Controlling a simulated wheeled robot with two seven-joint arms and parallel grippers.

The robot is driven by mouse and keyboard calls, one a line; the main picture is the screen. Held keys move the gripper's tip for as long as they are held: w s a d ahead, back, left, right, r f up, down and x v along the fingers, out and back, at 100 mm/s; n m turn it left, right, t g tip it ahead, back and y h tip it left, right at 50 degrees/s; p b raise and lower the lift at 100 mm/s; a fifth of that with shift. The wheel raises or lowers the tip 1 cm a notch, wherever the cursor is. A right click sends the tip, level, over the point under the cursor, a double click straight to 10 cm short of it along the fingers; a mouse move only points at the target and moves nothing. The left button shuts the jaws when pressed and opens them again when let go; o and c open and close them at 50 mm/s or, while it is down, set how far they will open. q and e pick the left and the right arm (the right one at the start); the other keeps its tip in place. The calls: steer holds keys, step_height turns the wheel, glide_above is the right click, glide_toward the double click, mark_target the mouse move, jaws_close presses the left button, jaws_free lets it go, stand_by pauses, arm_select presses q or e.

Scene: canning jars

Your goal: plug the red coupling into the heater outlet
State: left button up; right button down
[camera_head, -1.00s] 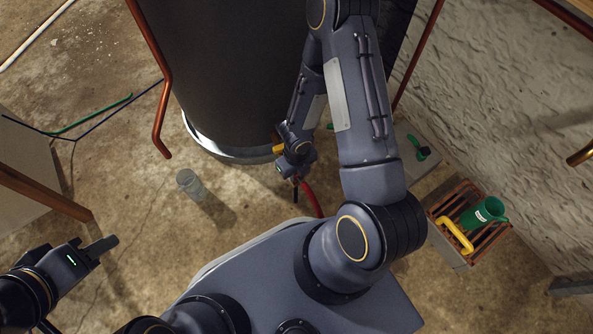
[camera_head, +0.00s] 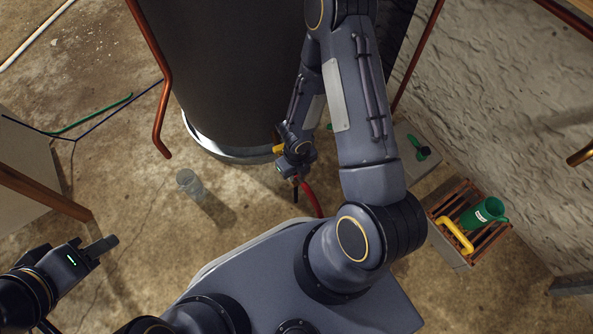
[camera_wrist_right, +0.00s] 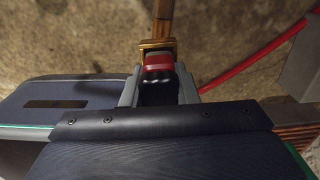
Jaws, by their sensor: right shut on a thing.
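The heater (camera_head: 225,75) is a large dark upright cylinder at the top of the head view. A small yellow-brass fitting (camera_head: 279,149), apparently its outlet, sticks out at its lower right. My right gripper (camera_head: 296,181) is low beside this fitting. In the right wrist view my right gripper (camera_wrist_right: 159,88) is shut on the red coupling (camera_wrist_right: 158,64). The coupling lines up with a brass fitting (camera_wrist_right: 157,44) just beyond it; I cannot tell whether they are joined. My left gripper (camera_head: 109,243) is empty at the lower left, away from the heater; its jaw gap is unclear.
A red hose (camera_head: 312,199) runs from near my right gripper; it also shows in the wrist view (camera_wrist_right: 250,63). A glass jar (camera_head: 190,184) stands on the floor. A slatted crate (camera_head: 463,262) at the right holds a green cup (camera_head: 484,213) and a yellow handle-shaped piece (camera_head: 455,237).

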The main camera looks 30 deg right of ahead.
steer(key=shift+f+b, duration=0.3)
stand_by(0.5)
steer(key=shift+r+p, duration=0.3)
steer(key=shift+r, duration=0.05)
steer(key=shift+f+b, duration=0.3)
steer(key=shift+f, duration=0.05)
stand_by(1.7)
steer(key=shift+r+p, duration=0.3)
steer(key=shift+r, duration=0.05)
steer(key=shift+f+b, duration=0.55)
stand_by(1.3)
steer(key=shift+r, duration=0.1)
steer(key=shift+r+p, duration=0.4)
steer(key=shift+p, duration=0.1)
